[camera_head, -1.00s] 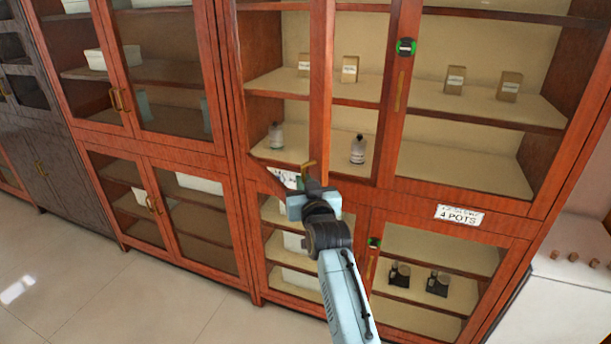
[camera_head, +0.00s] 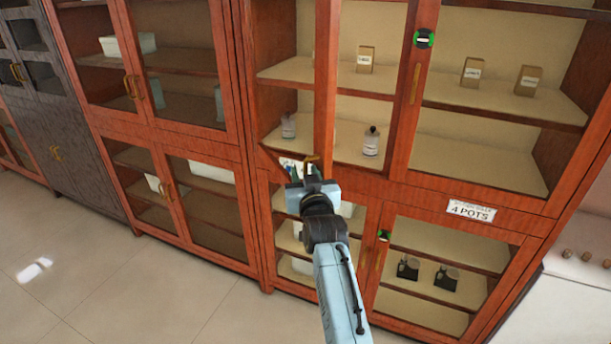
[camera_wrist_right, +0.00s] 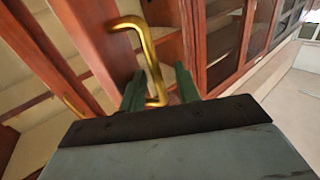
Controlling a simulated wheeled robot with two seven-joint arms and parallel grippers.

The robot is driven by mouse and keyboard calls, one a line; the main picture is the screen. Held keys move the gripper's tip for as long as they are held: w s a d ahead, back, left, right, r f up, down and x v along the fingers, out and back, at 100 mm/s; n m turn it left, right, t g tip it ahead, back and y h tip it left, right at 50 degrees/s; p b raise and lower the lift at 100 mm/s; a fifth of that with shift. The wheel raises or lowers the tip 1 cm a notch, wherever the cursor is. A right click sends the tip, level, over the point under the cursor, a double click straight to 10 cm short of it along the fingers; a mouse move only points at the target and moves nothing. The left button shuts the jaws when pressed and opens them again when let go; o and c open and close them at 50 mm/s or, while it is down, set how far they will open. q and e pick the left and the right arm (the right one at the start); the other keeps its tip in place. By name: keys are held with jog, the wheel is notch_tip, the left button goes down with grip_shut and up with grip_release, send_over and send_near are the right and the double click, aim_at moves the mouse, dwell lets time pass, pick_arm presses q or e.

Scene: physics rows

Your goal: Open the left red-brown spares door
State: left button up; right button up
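The left red-brown spares door (camera_head: 325,70) is the upper left door of the tall red-brown cabinet. It stands ajar, its free edge swung out from the frame. Its brass handle (camera_head: 312,158) is near the lower end of that edge. My right gripper (camera_head: 311,178) is at this handle. In the right wrist view the brass handle (camera_wrist_right: 150,60) runs between the two dark green fingers of the right gripper (camera_wrist_right: 160,85), which are close together around its lower end. The exact contact is hard to see. My left gripper is not in view.
The upper right door (camera_head: 405,100) has a green-ringed black fitting (camera_head: 424,39) and looks shut. Small boxes (camera_head: 365,59) and bottles (camera_head: 371,141) stand on the shelves. A white counter (camera_head: 560,300) is at the right; floor is clear at left.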

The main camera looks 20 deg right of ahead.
jog(key=shift+s+d, duration=0.1)
jog(key=shift+s, duration=0.1)
jog(key=s+a+p, duration=0.1)
jog(key=s+p, duration=0.2)
jog(key=s, duration=1)
jog(key=shift+a, duration=0.3)
